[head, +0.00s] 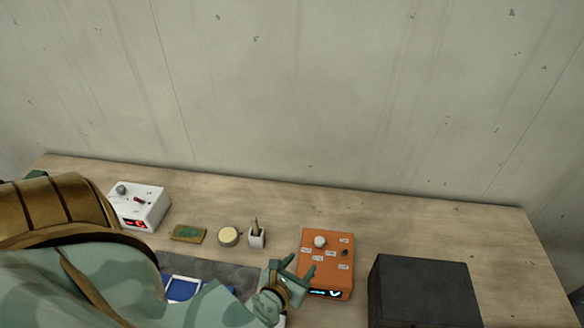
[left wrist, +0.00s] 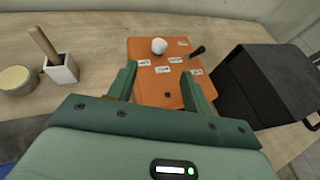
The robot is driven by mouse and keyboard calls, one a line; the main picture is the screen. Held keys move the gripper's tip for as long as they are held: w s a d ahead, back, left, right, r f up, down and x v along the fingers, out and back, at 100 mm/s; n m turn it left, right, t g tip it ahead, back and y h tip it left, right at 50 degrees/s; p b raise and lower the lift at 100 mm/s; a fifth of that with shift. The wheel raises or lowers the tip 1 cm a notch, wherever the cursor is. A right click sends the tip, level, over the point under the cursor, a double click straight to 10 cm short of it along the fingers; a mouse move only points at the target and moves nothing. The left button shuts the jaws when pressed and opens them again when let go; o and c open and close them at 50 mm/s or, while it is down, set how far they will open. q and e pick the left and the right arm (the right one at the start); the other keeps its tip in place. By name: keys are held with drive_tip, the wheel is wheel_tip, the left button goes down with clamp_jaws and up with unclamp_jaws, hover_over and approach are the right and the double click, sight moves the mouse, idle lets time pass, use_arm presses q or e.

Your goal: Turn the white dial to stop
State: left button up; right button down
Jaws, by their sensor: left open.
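The white dial (head: 320,241) is a round knob on top of an orange box (head: 316,276), with several small white labels around it. The label text is too small to read. The dial also shows in the left wrist view (left wrist: 159,46), near the far edge of the orange box (left wrist: 152,70). My left gripper (head: 296,268) is open at the near left side of the box. In the left wrist view its two fingers (left wrist: 160,82) stand apart over the near part of the box, short of the dial, with nothing between them. My right gripper is not in view.
A black lever (left wrist: 197,51) stands right of the dial. A dark box (head: 424,290) is close on the right. A holder with a brush (head: 257,238), a round tin (head: 228,237), a green board (head: 188,233) and a white device (head: 140,206) stand left. A wall closes the back.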

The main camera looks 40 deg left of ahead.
use_arm(q)
drive_tip(key=v, duration=0.4)
drive_tip(key=shift+s, duration=0.15)
drive_tip(key=shift+s+f, duration=0.1)
idle(0.3)
